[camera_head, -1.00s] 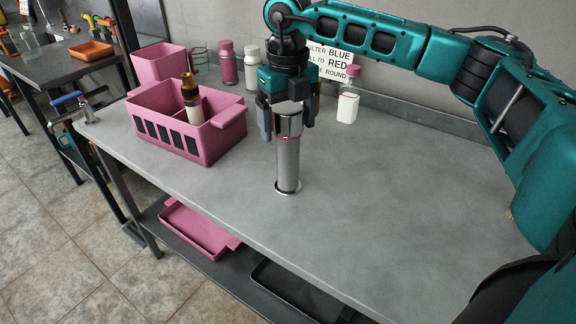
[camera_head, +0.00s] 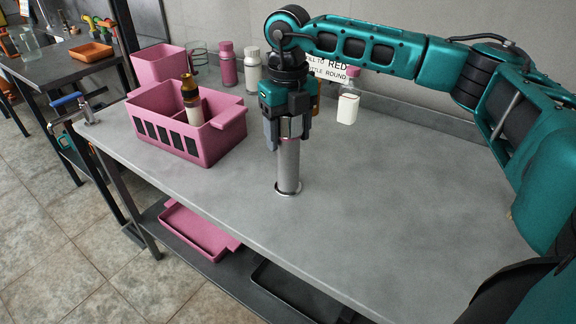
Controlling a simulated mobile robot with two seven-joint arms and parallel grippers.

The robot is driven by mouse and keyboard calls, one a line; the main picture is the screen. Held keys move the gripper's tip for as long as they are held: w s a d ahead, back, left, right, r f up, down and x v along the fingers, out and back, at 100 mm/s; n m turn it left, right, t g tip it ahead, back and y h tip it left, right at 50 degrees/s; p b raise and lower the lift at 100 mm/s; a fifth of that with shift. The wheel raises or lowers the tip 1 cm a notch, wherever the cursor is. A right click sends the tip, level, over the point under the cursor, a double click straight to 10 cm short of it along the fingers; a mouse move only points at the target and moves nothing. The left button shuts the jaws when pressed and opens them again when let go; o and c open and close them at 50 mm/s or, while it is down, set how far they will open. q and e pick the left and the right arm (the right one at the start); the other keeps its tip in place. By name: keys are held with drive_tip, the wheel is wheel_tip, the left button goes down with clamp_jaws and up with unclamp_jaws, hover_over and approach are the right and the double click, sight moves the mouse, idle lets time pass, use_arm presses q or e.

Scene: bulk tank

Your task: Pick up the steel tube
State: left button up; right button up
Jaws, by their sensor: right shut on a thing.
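The steel tube (camera_head: 288,167) stands upright on the grey bench, its lower end in or on a ring-like base at the bench surface. My right gripper (camera_head: 287,136) points down over the tube from above. Its fingers are shut around the top part of the tube and hide its upper end. My left gripper does not show.
The bench (camera_head: 400,210) is clear to the right.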

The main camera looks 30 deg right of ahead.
drive_tip(key=c, duration=0.6)
drive_tip(key=shift+r, duration=0.1)
